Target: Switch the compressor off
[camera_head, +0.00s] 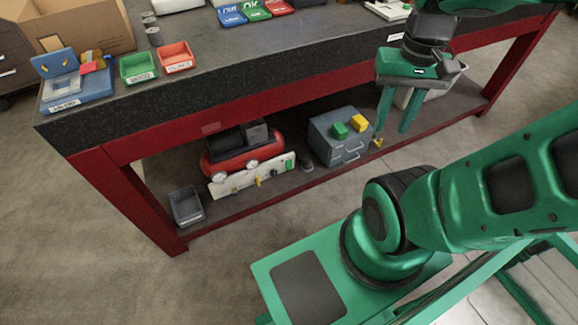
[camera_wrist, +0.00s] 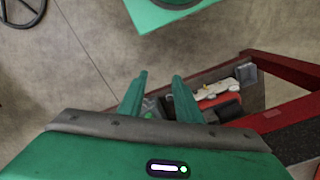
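The compressor (camera_head: 232,158) is red with a black top and sits on the low shelf under the bench. Round gauges and a pale front panel (camera_head: 245,181) with small yellow fittings and a green patch at its right end show in the head view. Its switch is too small to make out. The compressor also shows in the wrist view (camera_wrist: 217,104), beyond the right finger. My gripper (camera_head: 397,120) points downward in front of the bench, to the right of the compressor and apart from it. Its fingers (camera_wrist: 160,82) are spread with nothing between them.
A grey drawer box (camera_head: 330,146) with green and yellow blocks on top stands right of the compressor. A dark bin (camera_head: 186,206) is at the shelf's left end. The bench top (camera_head: 290,50) and red legs (camera_head: 133,208) frame the shelf.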

